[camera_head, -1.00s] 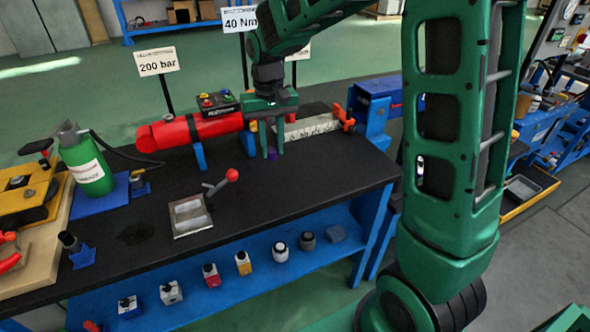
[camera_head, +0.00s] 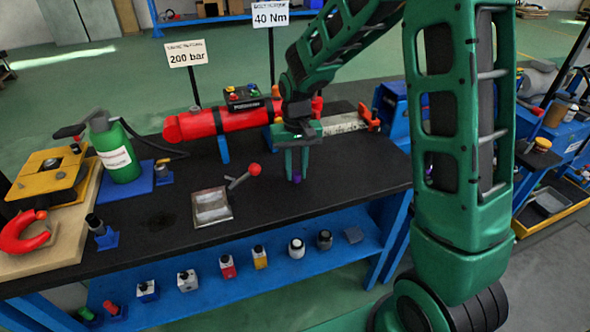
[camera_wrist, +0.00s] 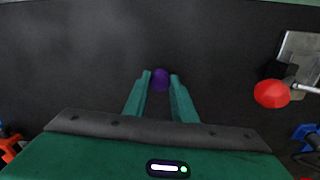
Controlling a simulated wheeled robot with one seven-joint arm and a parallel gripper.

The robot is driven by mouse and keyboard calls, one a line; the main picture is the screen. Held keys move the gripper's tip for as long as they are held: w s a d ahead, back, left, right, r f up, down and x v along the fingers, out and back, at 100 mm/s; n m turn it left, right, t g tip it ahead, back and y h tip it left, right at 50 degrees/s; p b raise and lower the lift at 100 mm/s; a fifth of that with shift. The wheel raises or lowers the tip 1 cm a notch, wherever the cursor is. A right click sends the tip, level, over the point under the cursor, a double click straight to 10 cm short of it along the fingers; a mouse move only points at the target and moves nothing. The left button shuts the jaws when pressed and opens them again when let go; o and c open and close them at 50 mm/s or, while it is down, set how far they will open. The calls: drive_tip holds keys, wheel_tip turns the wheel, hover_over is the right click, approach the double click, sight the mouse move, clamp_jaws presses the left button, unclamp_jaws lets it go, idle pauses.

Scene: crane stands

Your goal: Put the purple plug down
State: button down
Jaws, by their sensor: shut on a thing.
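The purple plug (camera_wrist: 161,80) is a small round-ended piece between the fingertips of my gripper (camera_wrist: 160,84) in the wrist view. In the head view the plug (camera_head: 297,179) shows at the lower end of my green gripper (camera_head: 297,172), over the black bench top. My gripper is shut on the plug and points down. Whether the plug touches the bench top cannot be told. Most of the plug is hidden between the fingers.
The black bench top (camera_head: 262,198) is bare around my gripper. A red-knobbed lever (camera_head: 254,170) with a metal plate (camera_head: 211,207) stands to the left. A red cylinder (camera_head: 222,122) lies behind. Several small blocks sit on the blue shelf (camera_head: 212,285) below.

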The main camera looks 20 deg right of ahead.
sight(296, 173)
drive_tip(key=c, duration=1.5)
unclamp_jaws()
drive_tip(key=shift+o, duration=0.2)
wheel_tip(296, 173, up, 12)
drive_tip(key=s+d+r+m, duration=0.1)
drive_tip(key=s+d+m, duration=0.1)
drive_tip(key=s+d, duration=0.75)
drive_tip(key=s+d+r+m, duration=0.2)
drive_tip(key=s+d, duration=0.4)
drive_tip(key=s, duration=0.7)
drive_tip(key=s+d+f, duration=0.2)
drive_tip(key=s, duration=0.7)
drive_tip(key=shift+f+m, duration=0.4)
drive_tip(key=shift+s, duration=0.1)
